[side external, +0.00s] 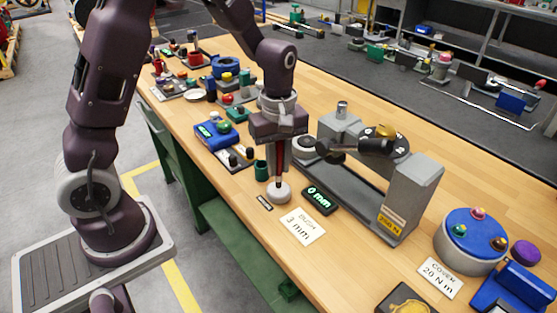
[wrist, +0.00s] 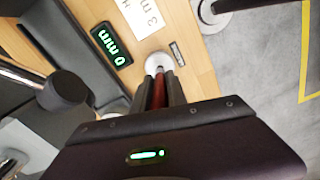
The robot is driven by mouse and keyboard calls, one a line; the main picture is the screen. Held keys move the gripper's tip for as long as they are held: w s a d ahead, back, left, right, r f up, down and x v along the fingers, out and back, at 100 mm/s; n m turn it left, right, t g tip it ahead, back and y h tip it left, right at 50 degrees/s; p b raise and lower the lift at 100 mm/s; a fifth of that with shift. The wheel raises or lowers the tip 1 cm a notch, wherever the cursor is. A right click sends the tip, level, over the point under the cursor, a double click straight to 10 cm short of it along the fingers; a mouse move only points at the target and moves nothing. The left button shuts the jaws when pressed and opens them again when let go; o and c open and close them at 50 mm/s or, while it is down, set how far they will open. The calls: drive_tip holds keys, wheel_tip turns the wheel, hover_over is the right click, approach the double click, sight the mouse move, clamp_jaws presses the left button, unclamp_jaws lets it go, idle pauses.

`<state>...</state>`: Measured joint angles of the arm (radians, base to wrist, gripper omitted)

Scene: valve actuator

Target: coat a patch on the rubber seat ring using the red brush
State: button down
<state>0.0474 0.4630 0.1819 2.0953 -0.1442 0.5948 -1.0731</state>
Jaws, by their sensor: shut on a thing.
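My gripper (side external: 280,163) is shut on the red brush (side external: 280,178) and holds it upright, pointing down. The brush's lower end is at a small round whitish stand (side external: 279,194) on the bench; I cannot tell whether it rests in it. In the wrist view the red brush (wrist: 159,93) shows between the fingers (wrist: 162,84), with the whitish stand (wrist: 158,62) just beyond them. I cannot pick out the rubber seat ring with certainty. A dark round part with a brass piece (side external: 385,134) sits on the grey fixture to the right.
The grey fixture (side external: 402,196) with a dark horizontal cylinder stands close to my gripper's right. A "0 mm" display (side external: 319,198), a "3 mm" card (side external: 302,226) and a green cup (side external: 261,171) are near the stand. A blue tray (side external: 217,138) is left; a blue-topped drum (side external: 470,240) is right.

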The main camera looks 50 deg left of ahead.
drive_tip(key=shift+f, duration=0.5)
idle(0.8)
idle(0.4)
drive_tip(key=shift+r, duration=3.55)
